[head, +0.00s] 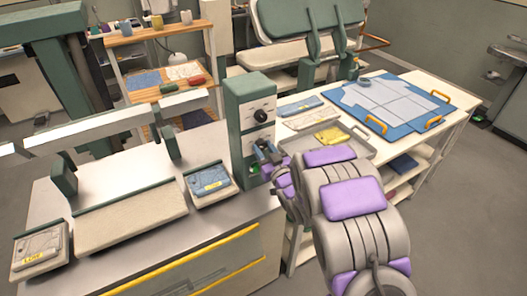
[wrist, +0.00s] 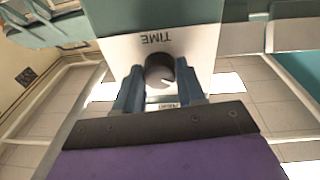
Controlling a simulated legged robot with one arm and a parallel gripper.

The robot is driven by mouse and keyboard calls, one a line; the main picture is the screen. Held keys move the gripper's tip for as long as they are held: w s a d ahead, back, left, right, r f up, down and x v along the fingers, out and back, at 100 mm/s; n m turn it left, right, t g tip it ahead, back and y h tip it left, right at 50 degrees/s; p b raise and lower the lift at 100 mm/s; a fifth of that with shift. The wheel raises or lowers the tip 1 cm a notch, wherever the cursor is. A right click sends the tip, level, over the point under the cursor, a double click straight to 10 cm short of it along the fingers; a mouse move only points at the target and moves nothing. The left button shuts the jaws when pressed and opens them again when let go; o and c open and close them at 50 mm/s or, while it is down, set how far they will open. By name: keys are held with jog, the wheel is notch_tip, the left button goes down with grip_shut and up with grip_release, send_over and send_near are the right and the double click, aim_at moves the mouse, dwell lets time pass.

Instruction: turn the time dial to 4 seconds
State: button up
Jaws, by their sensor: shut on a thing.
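The time dial (wrist: 159,72) is a dark round knob on a white panel in the wrist view. The word TIME stands upside down beside it. A pale pointer mark on the knob points toward the lower right of that picture. My gripper (wrist: 160,90) has its two blue fingers on either side of the dial, shut on it. In the head view my gripper (head: 266,158) is at the lower front of the green control box (head: 249,92) and hides the dial there. The dial's scale numbers cannot be read.
Another black knob (head: 261,115) sits higher on the box. To the right, a table holds a grey tray (head: 360,145), folded cloths and a blue board (head: 385,100) with yellow handles.

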jog(key=shift+n, duration=0.3)
jog(key=o, duration=1)
jog(key=shift+o, duration=0.2)
jog(key=shift+s, duration=0.1)
jog(key=p+v, duration=1.3)
jog(key=v, duration=0.4)
jog(key=shift+f, duration=0.2)
